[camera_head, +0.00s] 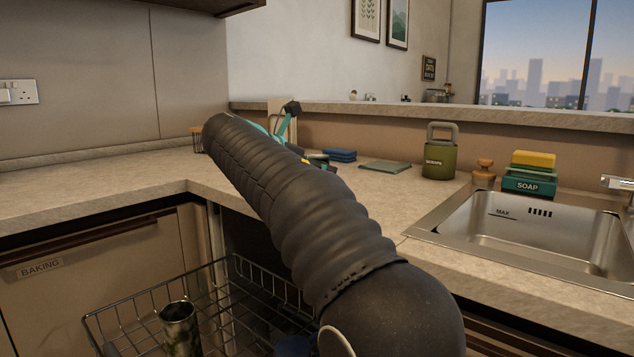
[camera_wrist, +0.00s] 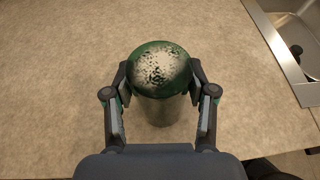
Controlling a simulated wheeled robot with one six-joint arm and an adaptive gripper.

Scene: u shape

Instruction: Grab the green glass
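In the wrist view, a round green glass (camera_wrist: 160,70) with a speckled white and dark patch on its end lies between the two fingertips of my gripper (camera_wrist: 160,78). One black fingertip is at each side of it, touching or very close. Whether the fingers press on it is not clear. A dim, greyish shape shows below the green part, over the counter. In the head view my gripper (camera_head: 290,122) is mostly hidden behind my dark arm. The glass between the fingers cannot be made out there.
A wire rack (camera_head: 140,310) below the counter holds a patterned, shiny cup (camera_head: 180,330). On the counter (camera_head: 110,185) are a green canister (camera_head: 439,160), blue sponges (camera_head: 341,155), a green cloth (camera_head: 385,166) and a soap box (camera_head: 528,186). A sink (camera_head: 540,235) is at right.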

